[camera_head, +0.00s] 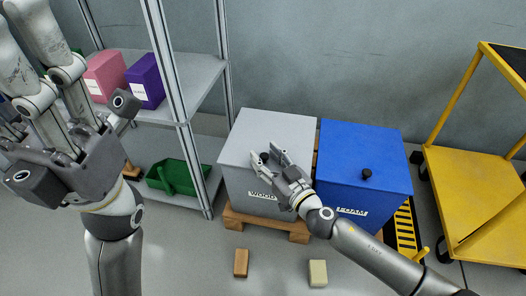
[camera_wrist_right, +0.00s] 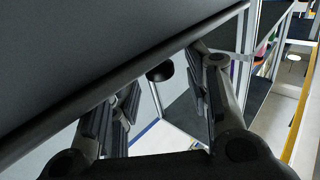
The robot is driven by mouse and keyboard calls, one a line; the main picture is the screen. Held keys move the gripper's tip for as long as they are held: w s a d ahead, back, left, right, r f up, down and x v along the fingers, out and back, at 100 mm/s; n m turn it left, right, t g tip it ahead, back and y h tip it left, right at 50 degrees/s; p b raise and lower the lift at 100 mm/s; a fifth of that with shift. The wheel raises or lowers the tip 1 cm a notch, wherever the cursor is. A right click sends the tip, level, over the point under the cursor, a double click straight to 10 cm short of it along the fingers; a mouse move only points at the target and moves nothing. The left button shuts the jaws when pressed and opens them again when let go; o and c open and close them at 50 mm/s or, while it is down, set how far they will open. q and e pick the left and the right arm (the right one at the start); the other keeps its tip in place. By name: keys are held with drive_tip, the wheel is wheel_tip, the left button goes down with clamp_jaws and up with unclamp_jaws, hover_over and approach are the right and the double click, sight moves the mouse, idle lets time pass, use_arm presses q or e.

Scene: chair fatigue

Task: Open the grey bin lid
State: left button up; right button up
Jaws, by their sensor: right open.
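The grey bin (camera_head: 240,190), labelled WOOD, stands on a wooden pallet, and its flat grey lid (camera_head: 290,125) is closed. A dark knob (camera_head: 264,157) sits on the lid, partly hidden by my right gripper (camera_head: 265,154). The right gripper is open just above the lid, its fingers around the knob area. In the right wrist view the black knob (camera_wrist_right: 160,72) shows between the two spread fingers; I cannot tell whether they touch it. My left gripper (camera_head: 60,145) is raised at the left, far from the bin, with its fingers apart and empty.
A blue bin (camera_head: 365,150) labelled FOAM, with a black knob, stands close on the right. A metal shelf (camera_head: 190,80) holds pink and purple boxes (camera_head: 145,80) at left. A yellow cart (camera_head: 465,195) stands at right. Two small blocks (camera_head: 241,263) (camera_head: 317,273) lie on the floor.

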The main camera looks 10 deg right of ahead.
clamp_jaws()
idle(0.3)
drive_tip(key=shift+r, duration=0.15)
